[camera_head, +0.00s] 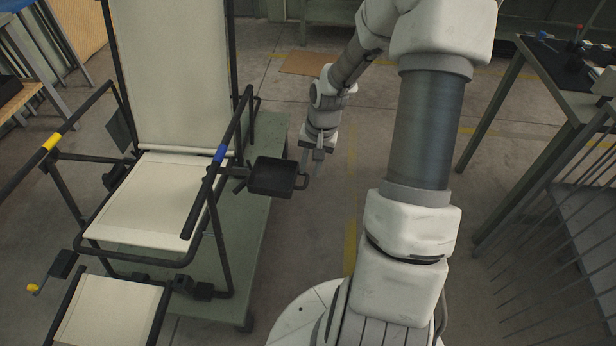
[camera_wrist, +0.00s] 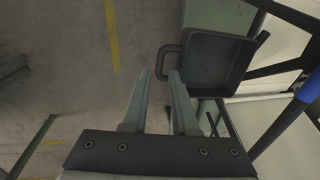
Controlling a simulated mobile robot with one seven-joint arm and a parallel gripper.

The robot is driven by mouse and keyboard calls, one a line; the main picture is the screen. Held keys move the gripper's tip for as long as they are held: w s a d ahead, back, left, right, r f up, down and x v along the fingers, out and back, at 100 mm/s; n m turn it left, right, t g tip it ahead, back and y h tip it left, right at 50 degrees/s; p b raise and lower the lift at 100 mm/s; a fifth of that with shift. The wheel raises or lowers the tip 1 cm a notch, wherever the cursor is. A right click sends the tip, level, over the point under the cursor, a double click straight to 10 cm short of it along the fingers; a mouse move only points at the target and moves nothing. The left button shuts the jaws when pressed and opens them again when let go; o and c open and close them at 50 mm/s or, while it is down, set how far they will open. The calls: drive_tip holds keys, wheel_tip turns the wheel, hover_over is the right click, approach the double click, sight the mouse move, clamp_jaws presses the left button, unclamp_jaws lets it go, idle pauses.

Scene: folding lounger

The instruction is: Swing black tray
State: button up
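The black tray (camera_head: 272,177) is a small square tray with raised rims, attached to the side of the folding lounger (camera_head: 160,195) by a bracket under the blue-banded armrest. A loop handle (camera_head: 302,182) sticks out from its right side. In the wrist view the tray (camera_wrist: 215,62) is at upper right, with its handle (camera_wrist: 166,62) on its left side. My gripper (camera_head: 318,168) is just right of the handle in the head view. In the wrist view my gripper (camera_wrist: 160,76) has its two fingers apart, with nothing between them; the handle lies just beyond the fingertips.
The lounger stands on a green platform (camera_head: 262,140). A workbench (camera_head: 540,60) and a metal rack (camera_head: 570,230) are on the right. A yellow-knobbed crank (camera_head: 48,275) is at lower left. The floor between lounger and workbench is mostly clear.

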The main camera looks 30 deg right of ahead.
sight(307, 180)
drive_tip(key=shift+w+a+f, duration=0.1)
drive_tip(key=shift+f, duration=0.75)
drive_tip(key=shift+w+a+f, duration=0.1)
drive_tip(key=shift+f, duration=0.75)
clamp_jaws()
